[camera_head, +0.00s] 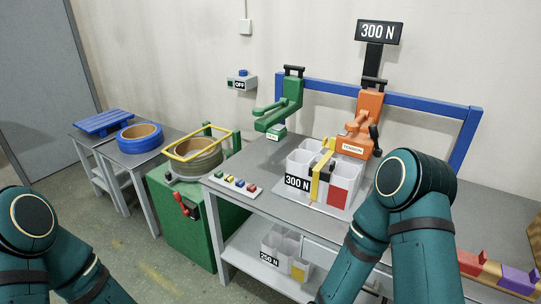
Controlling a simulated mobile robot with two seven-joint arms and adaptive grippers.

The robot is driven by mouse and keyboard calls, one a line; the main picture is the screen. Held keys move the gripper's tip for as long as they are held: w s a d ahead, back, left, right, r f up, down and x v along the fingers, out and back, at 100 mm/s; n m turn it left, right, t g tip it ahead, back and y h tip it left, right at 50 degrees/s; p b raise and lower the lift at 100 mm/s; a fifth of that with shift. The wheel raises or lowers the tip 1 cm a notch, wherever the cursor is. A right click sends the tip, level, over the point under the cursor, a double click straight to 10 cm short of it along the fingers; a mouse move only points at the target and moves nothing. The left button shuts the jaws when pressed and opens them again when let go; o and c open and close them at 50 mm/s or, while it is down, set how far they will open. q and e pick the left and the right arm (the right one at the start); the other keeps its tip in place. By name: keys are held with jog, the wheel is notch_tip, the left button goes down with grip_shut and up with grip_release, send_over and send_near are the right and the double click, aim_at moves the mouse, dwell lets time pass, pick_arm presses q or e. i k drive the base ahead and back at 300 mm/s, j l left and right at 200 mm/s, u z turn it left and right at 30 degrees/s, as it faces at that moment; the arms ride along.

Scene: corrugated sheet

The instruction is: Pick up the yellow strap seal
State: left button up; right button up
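A light strip-shaped tray (234,190) near the table's left front corner holds several small coloured pieces. They look red, green, yellow and blue, and a small yellow one (229,179) seems to be among them. They are too small for me to be certain of its shape. My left arm enters at the lower left and my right arm at the lower right. Both grippers are outside the picture, so their hold cannot be seen.
A white compartment box marked 300 N (299,165) with a yellow band stands on the grey table. Behind it are green (285,102) and orange (364,122) tools. A green stand with a strap coil (196,165) is left of the table. Coloured blocks (492,267) lie at right.

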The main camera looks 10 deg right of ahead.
aim_at(229, 178)
jog(key=z, duration=0.55)
jog(key=i+j+z, duration=0.1)
jog(key=z, duration=0.3)
jog(key=j+z, duration=0.5)
jog(key=z, duration=0.25)
jog(key=j+z, duration=0.3)
jog(key=j, duration=0.2)
jog(key=j+z, duration=0.25)
jog(key=j, duration=0.2)
jog(key=k+j, duration=0.1)
jog(key=j, duration=0.2)
jog(key=j+z, duration=0.15)
jog(key=j, duration=0.2)
jog(key=k+j, duration=0.15)
jog(key=j, duration=0.15)
jog(key=z, duration=0.05)
